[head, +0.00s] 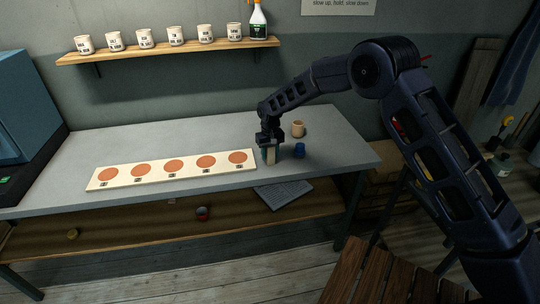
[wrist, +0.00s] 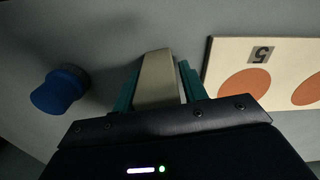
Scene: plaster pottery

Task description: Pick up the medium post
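A pale beige post (wrist: 158,78) stands between the teal fingers of my gripper (wrist: 160,72) in the wrist view. The fingers lie close along both its sides, and it fills nearly all the gap. I cannot tell whether both fingers press on it. In the head view my gripper (head: 270,154) is low over the grey table, with the post (head: 270,157) between the fingers. The post's lower end appears to be at the table top; whether it touches is unclear.
A cream board (head: 124,181) with several terracotta discs lies to the left. The table (head: 190,137) behind the board is clear. A shelf (head: 165,52) with labelled cups hangs above.

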